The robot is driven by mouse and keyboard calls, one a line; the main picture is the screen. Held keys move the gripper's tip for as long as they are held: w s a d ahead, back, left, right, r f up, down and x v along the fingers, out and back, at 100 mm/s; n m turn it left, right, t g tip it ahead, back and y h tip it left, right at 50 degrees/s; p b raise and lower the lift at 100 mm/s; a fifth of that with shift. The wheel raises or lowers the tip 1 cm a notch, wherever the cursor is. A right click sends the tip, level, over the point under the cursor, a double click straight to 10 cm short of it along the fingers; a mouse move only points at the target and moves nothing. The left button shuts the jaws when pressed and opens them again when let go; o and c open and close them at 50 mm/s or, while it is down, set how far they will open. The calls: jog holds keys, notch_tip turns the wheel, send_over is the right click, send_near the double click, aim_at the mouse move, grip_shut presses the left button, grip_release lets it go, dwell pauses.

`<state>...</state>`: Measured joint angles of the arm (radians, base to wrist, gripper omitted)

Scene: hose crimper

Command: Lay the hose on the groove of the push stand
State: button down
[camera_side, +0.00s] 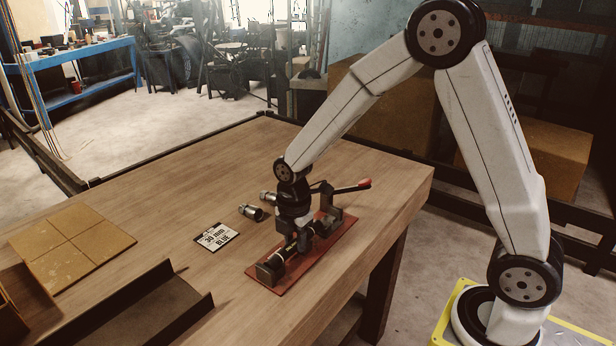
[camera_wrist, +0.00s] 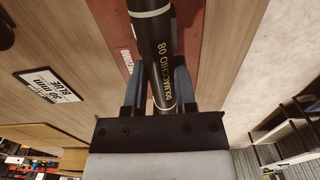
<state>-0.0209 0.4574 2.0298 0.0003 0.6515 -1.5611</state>
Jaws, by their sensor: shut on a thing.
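The black hose (camera_wrist: 158,60) carries yellow lettering and pale rings. In the wrist view it runs lengthwise between the two fingers of my gripper (camera_wrist: 158,88), which are shut on it. In the side view my gripper (camera_side: 296,240) is low over the push stand (camera_side: 301,266), a red base plate with dark fittings and a red-tipped lever (camera_side: 364,183). The hose (camera_side: 289,250) lies along the length of the plate, close above or on the stand. My gripper hides part of it, so I cannot tell whether it touches the groove.
Two metal fittings (camera_side: 251,212) lie left of the stand. A label card (camera_side: 216,237) reads 30 mm BLUE. A dark angled tray (camera_side: 150,310) and a tan four-square board (camera_side: 65,248) are on the left. The table's right edge is near the stand.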

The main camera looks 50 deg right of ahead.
jog(key=shift+f, duration=0.1)
dwell(0.6)
jog(key=shift+c, duration=1.7)
grip_release()
jog(key=shift+r, duration=4.05)
jog(key=s+f+m, duration=0.1)
jog(key=s+m, duration=0.2)
jog(key=m, duration=0.2)
jog(key=s+f+m+t, duration=0.1)
jog(key=s+m, duration=0.3)
jog(key=m, duration=0.2)
jog(key=s+f+m+t, duration=0.1)
jog(key=s+f+m, duration=0.1)
jog(key=m, duration=0.3)
jog(key=shift+s+d+f+m, duration=0.1)
jog(key=shift+s+d+m, duration=0.25)
jog(key=shift+s, duration=0.45)
jog(key=shift+s+f+m+t, duration=0.2)
jog(key=shift+s+m+t, duration=0.1)
jog(key=shift+s+m, duration=0.35)
